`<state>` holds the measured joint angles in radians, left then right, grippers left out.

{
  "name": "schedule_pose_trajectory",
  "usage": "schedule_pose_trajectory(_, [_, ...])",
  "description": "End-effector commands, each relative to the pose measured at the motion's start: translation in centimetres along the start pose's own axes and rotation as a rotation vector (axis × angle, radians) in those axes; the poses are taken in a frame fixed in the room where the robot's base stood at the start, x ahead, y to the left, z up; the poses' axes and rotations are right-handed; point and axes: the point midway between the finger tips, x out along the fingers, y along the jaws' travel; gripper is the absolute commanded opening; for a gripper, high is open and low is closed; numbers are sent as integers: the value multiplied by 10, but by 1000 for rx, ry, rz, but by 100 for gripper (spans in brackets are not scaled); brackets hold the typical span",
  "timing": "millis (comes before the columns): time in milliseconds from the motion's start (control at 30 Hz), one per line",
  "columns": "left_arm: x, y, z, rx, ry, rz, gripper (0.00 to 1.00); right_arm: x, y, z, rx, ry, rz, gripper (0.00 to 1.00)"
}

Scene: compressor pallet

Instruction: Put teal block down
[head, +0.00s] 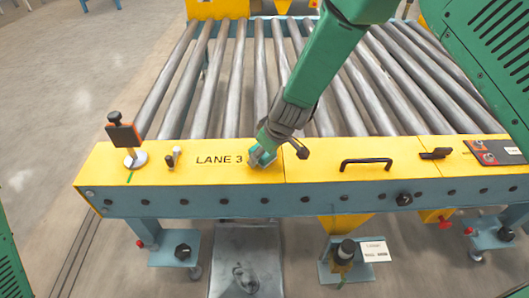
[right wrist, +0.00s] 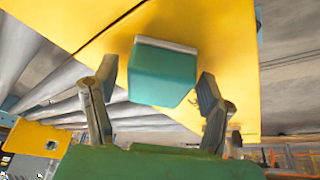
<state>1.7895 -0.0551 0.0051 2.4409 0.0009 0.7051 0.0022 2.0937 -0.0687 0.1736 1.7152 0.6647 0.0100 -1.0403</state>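The teal block (right wrist: 162,75) is in the middle of the right wrist view, between the two fingers of my right gripper (right wrist: 158,88). The fingers are spread, with a gap visible between the left finger and the block. The block appears to rest against the yellow panel (right wrist: 225,45). In the head view, my right gripper (head: 268,150) points down at the yellow panel (head: 330,160), just right of the "LANE 3" lettering. The block (head: 262,157) shows there only partly, mostly hidden by the gripper. My left gripper is not in view.
A black handle (head: 366,162) stands on the panel to the right. Metal rollers (head: 235,85) fill the area behind.

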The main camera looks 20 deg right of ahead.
Motion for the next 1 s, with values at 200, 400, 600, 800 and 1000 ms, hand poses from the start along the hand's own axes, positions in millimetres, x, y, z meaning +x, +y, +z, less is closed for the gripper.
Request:
schedule_pose_trajectory(200, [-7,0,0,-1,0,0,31,-17,1,-2,1,3,-1,67])
schedule_pose_trajectory(400, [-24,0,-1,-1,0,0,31,-60,2,-2,1,4,-3,67])
schedule_pose_trajectory(600, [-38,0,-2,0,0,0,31,-99,1,-1,-1,2,-1,67])
schedule_pose_trajectory(800, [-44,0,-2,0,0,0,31,-118,1,-1,-1,1,-1,67])
schedule_pose_trajectory(1000, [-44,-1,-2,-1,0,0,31,-120,1,0,0,1,-2,67])
